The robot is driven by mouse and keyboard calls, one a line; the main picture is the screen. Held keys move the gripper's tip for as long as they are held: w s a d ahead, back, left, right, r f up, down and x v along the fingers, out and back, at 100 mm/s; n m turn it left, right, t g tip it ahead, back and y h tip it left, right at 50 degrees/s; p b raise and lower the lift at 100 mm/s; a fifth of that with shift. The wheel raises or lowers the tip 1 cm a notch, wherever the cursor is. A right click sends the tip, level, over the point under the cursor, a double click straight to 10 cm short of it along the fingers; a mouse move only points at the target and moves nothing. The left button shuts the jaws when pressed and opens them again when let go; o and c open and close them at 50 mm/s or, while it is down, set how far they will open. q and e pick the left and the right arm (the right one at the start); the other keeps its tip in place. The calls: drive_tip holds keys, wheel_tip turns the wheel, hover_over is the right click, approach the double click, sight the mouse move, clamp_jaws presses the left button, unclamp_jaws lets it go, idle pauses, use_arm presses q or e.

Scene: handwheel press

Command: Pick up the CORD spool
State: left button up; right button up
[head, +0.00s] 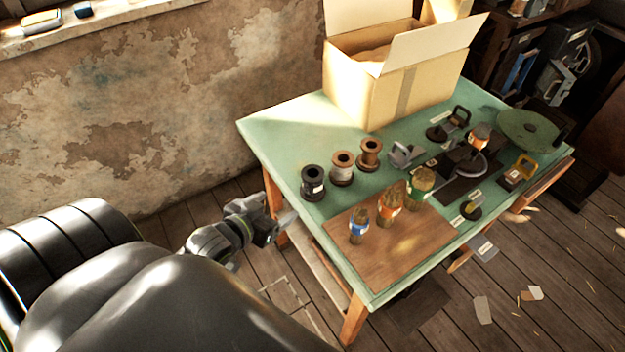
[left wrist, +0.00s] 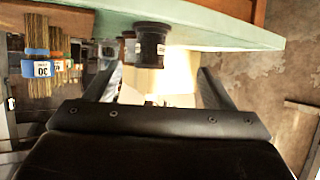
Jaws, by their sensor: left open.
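Three spools stand in a row along the left side of the green table: a black one (head: 313,183), a brown one with a pale label (head: 342,168) and a copper-brown one (head: 369,154). Their labels are too small to read, so I cannot tell which is the CORD spool. My left gripper (head: 286,219) is open and empty, off the table's left edge, near the black spool but apart from it. In the left wrist view, which looks upside down, the black spool (left wrist: 152,42) shows beyond and between the open fingers (left wrist: 160,86).
The green table (head: 262,128) carries an open cardboard box (head: 395,95) at the back. A wooden board (head: 390,255) holds three brush-like items with blue, orange and green bands. A dark press with a handwheel (head: 465,160) stands right of the spools.

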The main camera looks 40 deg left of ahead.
use_arm(q)
wheel_tip(320, 180, up, 3)
drive_tip(key=d, duration=0.1)
drive_tip(key=p, duration=0.2)
approach(316, 175)
drive_tip(key=shift+t, duration=0.3)
drive_tip(key=x, duration=0.4)
drive_tip(key=shift+w+f, duration=0.25)
drive_tip(key=shift+f, duration=0.15)
drive_tip(key=shift+p+x, duration=0.7)
drive_tip(key=shift+x, duration=1.5)
drive_tip(key=shift+w+f, duration=0.15)
drive_tip(key=shift+w, duration=0.3)
use_arm(e)
drive_tip(key=r, duration=0.3)
drive_tip(key=shift+d+r, duration=0.25)
use_arm(q)
drive_tip(key=shift+c, duration=0.2)
drive_tip(key=c, duration=1.1)
use_arm(e)
drive_tip(key=shift+d, duration=0.1)
